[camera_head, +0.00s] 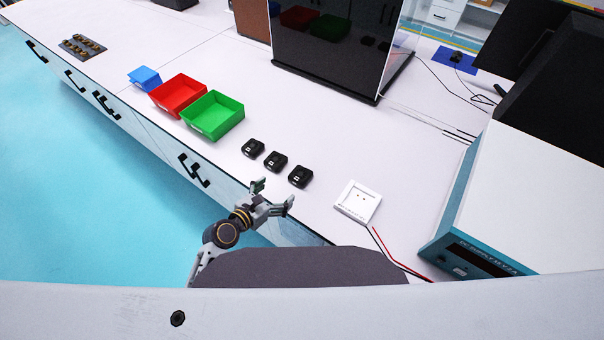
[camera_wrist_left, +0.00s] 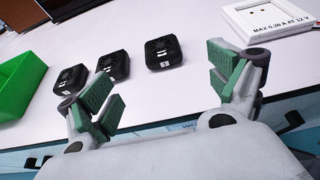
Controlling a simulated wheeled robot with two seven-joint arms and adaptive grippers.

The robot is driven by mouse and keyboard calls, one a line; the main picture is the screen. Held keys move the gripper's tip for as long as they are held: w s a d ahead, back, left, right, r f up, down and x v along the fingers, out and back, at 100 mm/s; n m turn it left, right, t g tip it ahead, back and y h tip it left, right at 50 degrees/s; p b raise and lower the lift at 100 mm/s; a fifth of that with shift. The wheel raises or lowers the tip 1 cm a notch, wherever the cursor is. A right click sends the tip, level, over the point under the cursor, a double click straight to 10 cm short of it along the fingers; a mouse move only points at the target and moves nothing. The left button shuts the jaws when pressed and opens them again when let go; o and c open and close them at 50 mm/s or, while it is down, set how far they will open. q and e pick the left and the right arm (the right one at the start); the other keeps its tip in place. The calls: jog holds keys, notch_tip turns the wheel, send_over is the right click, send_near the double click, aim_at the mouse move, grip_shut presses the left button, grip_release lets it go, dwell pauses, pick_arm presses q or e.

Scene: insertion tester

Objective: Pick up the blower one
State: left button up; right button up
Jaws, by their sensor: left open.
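Three small black blowers stand in a slanting row on the white table: the left one (camera_head: 253,148), the middle one (camera_head: 276,161) and the right one (camera_head: 299,176). My left gripper (camera_head: 275,194) is open and empty near the table's front edge, apart from the blowers and on the near side of them. In the left wrist view, the gripper's green-padded fingers (camera_wrist_left: 165,95) are spread wide. The nearest blower (camera_wrist_left: 163,52) shows beyond the gap between them, with the other two (camera_wrist_left: 114,65) (camera_wrist_left: 70,79) to its left. My right gripper is not in view.
A white square tester plate (camera_head: 372,196) with red and black wires lies right of the blowers. Green (camera_head: 228,107), red (camera_head: 164,90) and blue (camera_head: 137,76) bins stand to the left. A teal and white power supply (camera_head: 465,260) is at the right. The table between bins and dark screen is clear.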

aim_at(301, 173)
pick_arm(q)
jog(key=shift+x, duration=4.2)
jog(key=shift+w+f, duration=0.1)
jog(key=shift+f, duration=0.05)
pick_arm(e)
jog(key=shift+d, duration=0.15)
pick_arm(q)
jog(key=shift+x, duration=2.6)
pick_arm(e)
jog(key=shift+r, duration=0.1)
pick_arm(q)
jog(key=shift+d, duration=0.1)
jog(key=c, duration=1.1)
